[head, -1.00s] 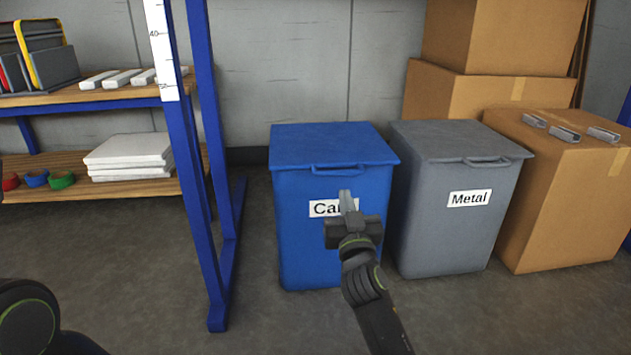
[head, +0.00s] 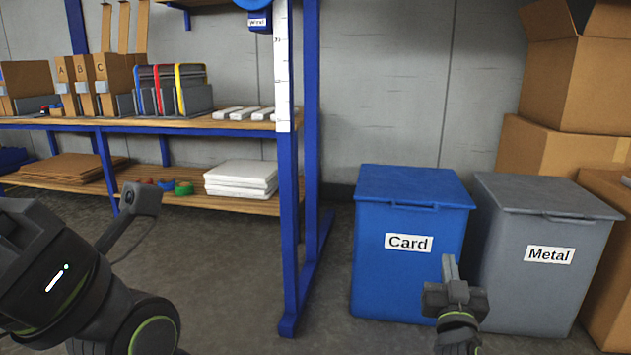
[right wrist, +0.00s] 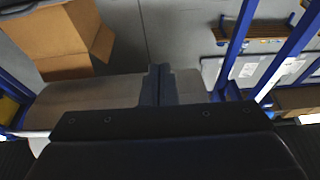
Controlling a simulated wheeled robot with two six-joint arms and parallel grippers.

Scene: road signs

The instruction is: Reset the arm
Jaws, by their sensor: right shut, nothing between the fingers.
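My right gripper (head: 450,268) is in the lower right of the head view, in front of the blue Card bin (head: 410,278) and the grey Metal bin (head: 540,275). Its fingers point up and are together, with nothing between them. In the right wrist view the fingers (right wrist: 158,84) also show closed and empty. My left arm fills the lower left of the head view; I cannot make out its gripper's fingers.
A blue-framed shelf (head: 288,210) stands left of the bins, holding lettered boxes, coloured frames and white stacks (head: 241,176). Cardboard boxes (head: 560,150) stack at the right. Both bin lids are closed. Bare floor (head: 235,270) lies before the shelf.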

